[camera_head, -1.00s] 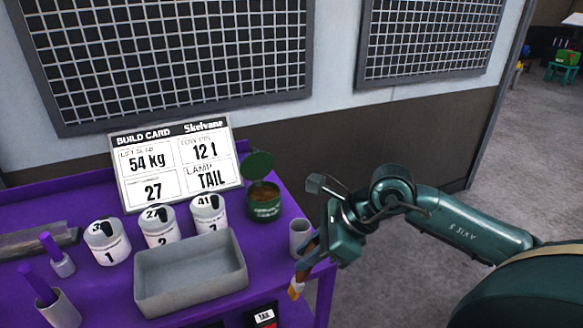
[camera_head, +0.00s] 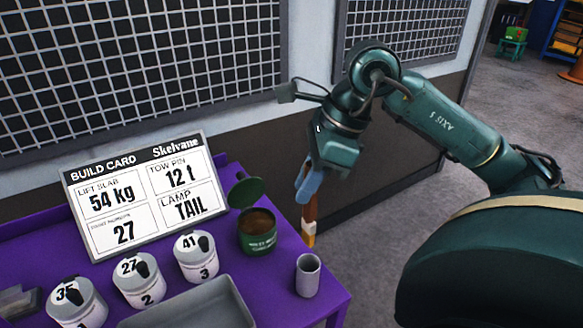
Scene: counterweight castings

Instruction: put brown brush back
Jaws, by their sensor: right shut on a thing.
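My left gripper is not in view.
The purple table (camera_head: 285,308) holds a build card (camera_head: 145,195), several numbered white canisters (camera_head: 196,257) and a grey tray (camera_head: 200,310). A wall with mesh panels (camera_head: 150,70) stands behind. Open floor lies to the right.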

